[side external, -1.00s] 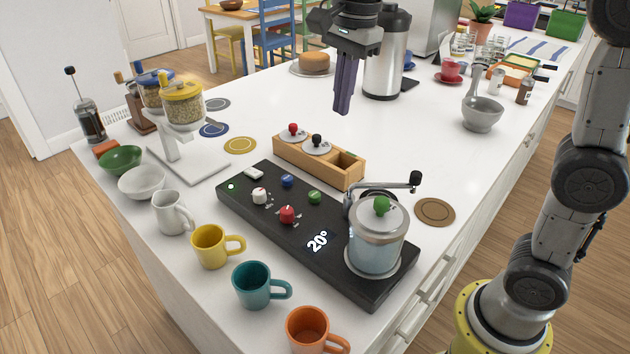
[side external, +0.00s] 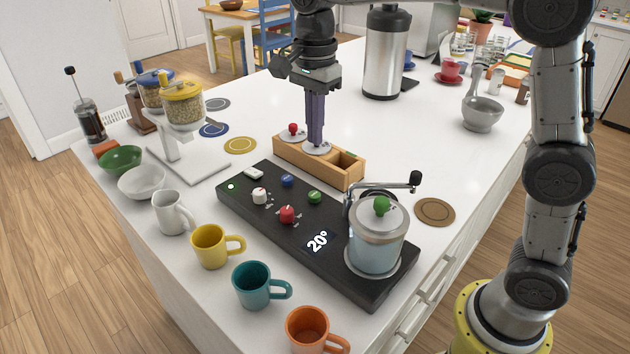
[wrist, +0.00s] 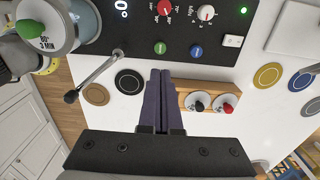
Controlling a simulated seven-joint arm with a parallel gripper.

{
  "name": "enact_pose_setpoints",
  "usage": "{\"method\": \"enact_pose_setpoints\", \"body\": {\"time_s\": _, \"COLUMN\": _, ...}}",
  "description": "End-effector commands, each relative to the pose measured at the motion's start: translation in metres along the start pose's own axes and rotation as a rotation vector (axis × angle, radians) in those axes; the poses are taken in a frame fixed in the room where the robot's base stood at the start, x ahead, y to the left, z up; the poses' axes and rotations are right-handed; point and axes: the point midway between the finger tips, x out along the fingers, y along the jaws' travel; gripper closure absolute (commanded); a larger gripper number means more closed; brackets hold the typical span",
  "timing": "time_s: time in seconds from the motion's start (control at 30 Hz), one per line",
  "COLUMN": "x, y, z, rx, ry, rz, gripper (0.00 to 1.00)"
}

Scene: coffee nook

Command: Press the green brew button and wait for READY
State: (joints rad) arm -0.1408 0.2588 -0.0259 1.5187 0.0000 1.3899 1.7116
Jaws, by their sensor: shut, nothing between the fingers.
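The black brewing panel (side external: 262,233) lies on the counter with a green button (side external: 314,197), a blue button (side external: 287,181), a red knob (side external: 287,214) and a white knob (side external: 260,195). Its display (side external: 317,241) reads 20°; no READY shows. A small green light (side external: 231,187) glows at its left end.
A glass pot (side external: 375,248) with a green-knobbed lid stands on the panel's right end, a crank arm (side external: 400,182) beside it. The wooden box (side external: 345,172) holds lids behind the panel. Several mugs, including a yellow one (side external: 210,247), line the front.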

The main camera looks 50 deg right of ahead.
Motion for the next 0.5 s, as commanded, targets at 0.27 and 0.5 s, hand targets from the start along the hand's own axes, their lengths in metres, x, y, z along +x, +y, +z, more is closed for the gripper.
{"method": "enact_pose_setpoints", "body": {"time_s": 0.27, "x": 0.056, "y": 0.001, "z": 0.000, "rx": 0.000, "ry": 0.001, "rz": 0.005, "gripper": 1.00}}
{"method": "enact_pose_setpoints", "body": {"time_s": 0.5, "x": 0.097, "y": 0.001, "z": 0.000, "rx": 0.000, "ry": 0.001, "rz": 0.004, "gripper": 1.00}}
